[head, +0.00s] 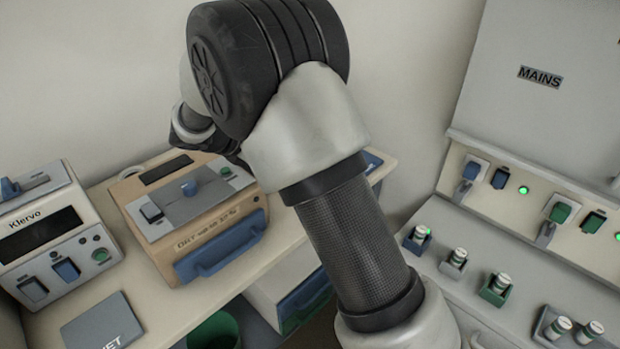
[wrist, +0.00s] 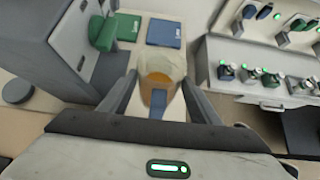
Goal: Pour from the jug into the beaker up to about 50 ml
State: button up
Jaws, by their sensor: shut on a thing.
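In the wrist view my gripper (wrist: 158,100) is shut on the jug (wrist: 160,68), a pale see-through vessel with amber liquid in it. Its blue handle (wrist: 157,104) faces my palm, between the two dark fingers. Exactly where the fingers touch it is hard to tell at this size. In the head view my arm hides the gripper and the jug. I cannot make out a beaker in either view.
An orange-tan furnace (head: 232,233) and a grey Klervo unit (head: 50,275) stand on the left bench. A mains panel (head: 548,85) with switches and small holders is at right. The wrist view shows a green item (wrist: 127,27) and a blue pad (wrist: 164,33) beyond the jug.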

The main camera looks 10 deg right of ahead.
jog(key=shift+h, duration=0.3)
jog(key=shift+f+t+b, duration=0.3)
jog(key=shift+f+b, duration=0.2)
jog(key=shift+b, duration=0.4)
jog(key=shift+f+t+h+b, duration=0.1)
jog(key=shift+t+h+b, duration=0.3)
jog(key=shift+h+b, duration=0.25)
notch_tip(320, 180, up, 5)
jog(key=p, duration=0.4)
jog(key=shift+p, duration=0.3)
